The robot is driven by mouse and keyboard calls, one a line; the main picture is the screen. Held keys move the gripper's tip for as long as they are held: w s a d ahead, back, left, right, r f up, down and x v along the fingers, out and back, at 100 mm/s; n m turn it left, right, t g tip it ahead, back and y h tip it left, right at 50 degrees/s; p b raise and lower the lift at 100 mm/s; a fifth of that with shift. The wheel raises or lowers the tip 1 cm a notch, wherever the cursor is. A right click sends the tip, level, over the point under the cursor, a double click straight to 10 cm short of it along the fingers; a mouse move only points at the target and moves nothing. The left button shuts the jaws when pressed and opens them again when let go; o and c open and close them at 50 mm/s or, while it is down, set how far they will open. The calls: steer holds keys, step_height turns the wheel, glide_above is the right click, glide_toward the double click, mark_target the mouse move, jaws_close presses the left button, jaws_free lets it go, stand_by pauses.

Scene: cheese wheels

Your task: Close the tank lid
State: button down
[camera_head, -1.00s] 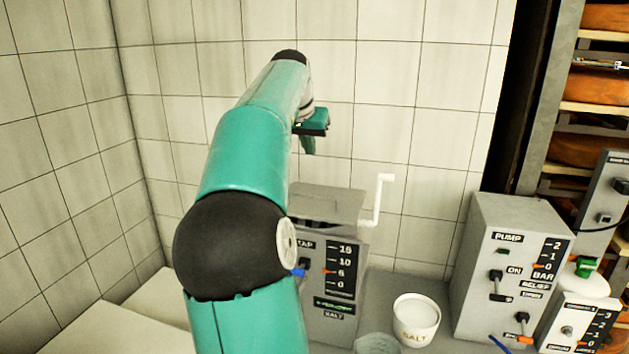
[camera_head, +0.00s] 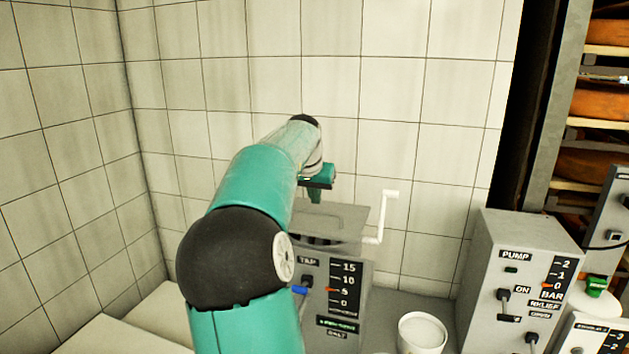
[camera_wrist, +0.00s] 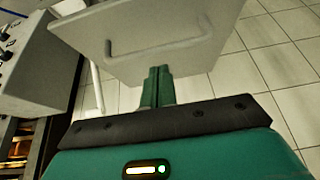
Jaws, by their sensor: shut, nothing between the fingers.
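The tank (camera_head: 340,290) is a grey box with a TAP label and a 0 to 15 scale, standing right of my arm. Its grey lid (camera_head: 345,216) looks raised at a tilt, with a dark gap below it at the front. In the wrist view the lid (camera_wrist: 190,35) is a flat grey panel with a bar handle (camera_wrist: 150,48). My gripper (camera_head: 316,192) is just above the lid's upper edge. Its green fingers (camera_wrist: 157,72) are shut and empty, overlapping the panel's lower edge in the wrist view. I cannot tell whether they touch it.
A white crank (camera_head: 388,215) rises at the tank's right side. A white bucket (camera_head: 422,333) stands right of the tank, then a grey pump box (camera_head: 515,280). A tiled wall (camera_head: 220,80) is close behind. Cheese shelves (camera_head: 595,100) stand at far right.

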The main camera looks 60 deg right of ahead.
mark_target(315, 224)
steer(key=shift+w+f, duration=0.1)
steer(key=shift+f, duration=0.5)
steer(key=shift+a, duration=0.1)
steer(key=shift+a+f, duration=0.35)
steer(key=shift+f, duration=0.45)
steer(key=shift+a+f, duration=0.3)
steer(key=shift+f, duration=0.5)
